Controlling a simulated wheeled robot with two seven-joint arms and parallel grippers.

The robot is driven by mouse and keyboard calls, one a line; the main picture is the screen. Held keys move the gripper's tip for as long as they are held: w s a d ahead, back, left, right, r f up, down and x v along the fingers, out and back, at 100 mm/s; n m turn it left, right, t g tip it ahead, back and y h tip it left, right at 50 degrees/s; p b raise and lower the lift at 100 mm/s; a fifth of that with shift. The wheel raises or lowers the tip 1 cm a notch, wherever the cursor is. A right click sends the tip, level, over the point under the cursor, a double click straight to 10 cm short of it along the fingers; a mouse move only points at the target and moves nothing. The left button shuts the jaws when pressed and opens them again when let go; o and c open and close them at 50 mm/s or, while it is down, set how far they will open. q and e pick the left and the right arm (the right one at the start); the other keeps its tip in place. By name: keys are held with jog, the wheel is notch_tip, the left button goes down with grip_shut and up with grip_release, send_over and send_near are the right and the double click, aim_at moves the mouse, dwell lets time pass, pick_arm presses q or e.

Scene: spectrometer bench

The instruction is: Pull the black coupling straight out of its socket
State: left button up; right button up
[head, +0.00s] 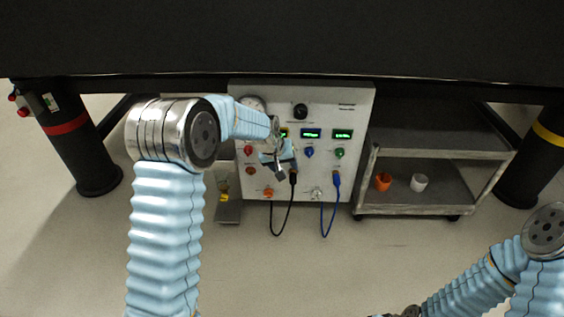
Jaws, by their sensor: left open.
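The black coupling (293,178) sits in the lower row of the white instrument panel (355,115), with a black cable hanging down from it in a loop. My left gripper (284,166) is in front of the panel, just above and to the left of the coupling. It is open, and its fingers are small in the picture. I cannot tell whether they touch the coupling. The coupling's socket is hidden. Part of my right arm shows at the lower right, but its gripper is not clearly visible.
A blue coupling (336,179) with a blue cable is to the right. An orange fitting (268,192) and a silver fitting (317,193) are low on the panel. A grey cart (415,205) holds an orange cup (383,181) and a white cup (419,182). The floor in front is clear.

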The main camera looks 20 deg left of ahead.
aim_at(292, 179)
pick_arm(q)
jog(key=b+x, duration=0.1)
jog(key=x, duration=0.9)
jog(key=shift+w+f+b, duration=0.1)
jog(key=shift+f+b, duration=0.25)
grip_shut()
jog(key=shift+s+d, duration=0.25)
jog(key=shift+s, duration=0.4)
jog(key=shift+s+d, duration=0.2)
jog(key=shift+s, duration=0.45)
